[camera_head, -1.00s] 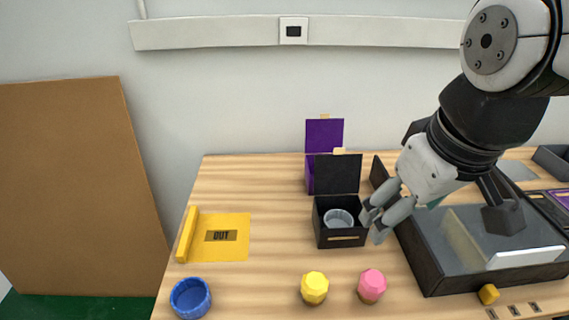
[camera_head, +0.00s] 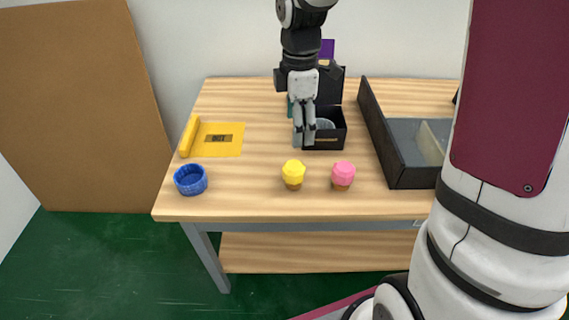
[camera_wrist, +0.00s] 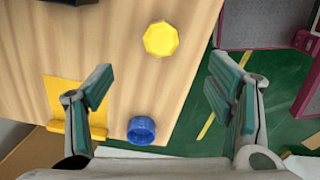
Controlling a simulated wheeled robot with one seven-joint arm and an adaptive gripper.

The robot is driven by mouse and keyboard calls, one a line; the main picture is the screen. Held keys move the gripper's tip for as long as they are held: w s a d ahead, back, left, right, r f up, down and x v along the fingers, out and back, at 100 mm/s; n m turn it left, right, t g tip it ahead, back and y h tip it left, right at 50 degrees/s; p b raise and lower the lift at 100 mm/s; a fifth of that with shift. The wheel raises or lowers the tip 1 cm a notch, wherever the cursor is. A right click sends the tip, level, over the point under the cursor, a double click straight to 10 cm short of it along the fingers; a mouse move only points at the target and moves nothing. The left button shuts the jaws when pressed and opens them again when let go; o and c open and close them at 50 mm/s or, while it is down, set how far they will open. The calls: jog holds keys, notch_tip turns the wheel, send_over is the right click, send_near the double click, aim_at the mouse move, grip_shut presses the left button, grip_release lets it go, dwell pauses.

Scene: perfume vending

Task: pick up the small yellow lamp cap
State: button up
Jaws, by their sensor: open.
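The small yellow lamp cap (camera_head: 293,169) is faceted, with a brown base, and stands near the table's front edge. In the wrist view the yellow cap (camera_wrist: 160,39) lies above the gap between my fingertips, apart from them. My gripper (camera_head: 304,128) is open and empty. It points down in front of the small black open box, beyond the yellow cap. In the wrist view its two teal-padded fingers (camera_wrist: 163,88) stand wide apart.
A pink cap (camera_head: 343,173) stands right of the yellow one. A blue ring-shaped cup (camera_head: 190,180) is at the front left, near a yellow OUT mat (camera_head: 228,147). The small black box (camera_head: 328,140) and a large black tray (camera_head: 398,172) lie to the right.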

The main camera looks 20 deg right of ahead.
aim_at(294, 165)
jog(key=f, duration=0.6)
jog(key=f+b, duration=0.1)
jog(key=f, duration=0.6)
jog(key=shift+s+a, duration=0.1)
jog(key=shift+a, duration=0.1)
jog(key=c, duration=1.3)
